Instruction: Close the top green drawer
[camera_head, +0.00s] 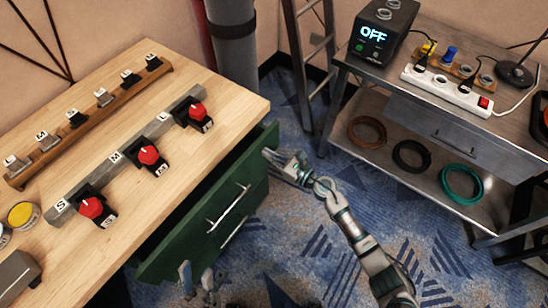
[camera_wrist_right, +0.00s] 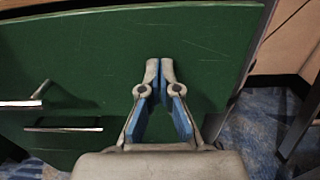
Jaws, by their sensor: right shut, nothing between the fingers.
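The top green drawer (camera_head: 193,232) is pulled out from under the wooden bench; a dark gap shows between its front and the bench edge. Its front has a metal handle (camera_head: 228,208). My right gripper (camera_head: 268,156) is at the right end of the drawer front, its fingers shut and empty. In the right wrist view, its fingertips (camera_wrist_right: 160,66) are over the green front (camera_wrist_right: 85,60); I cannot tell if they touch. My left gripper (camera_head: 197,272) is low in the head view, in front of the drawer's near end, its blue-grey fingers apart and empty.
The wooden bench (camera_head: 150,95) carries red knobs on a grey rail and a row of switches. A lower handle (camera_head: 235,230) shows below the top one. A metal side table (camera_head: 440,100) stands right, with a power strip and cable coils. A ladder (camera_head: 302,70) stands behind.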

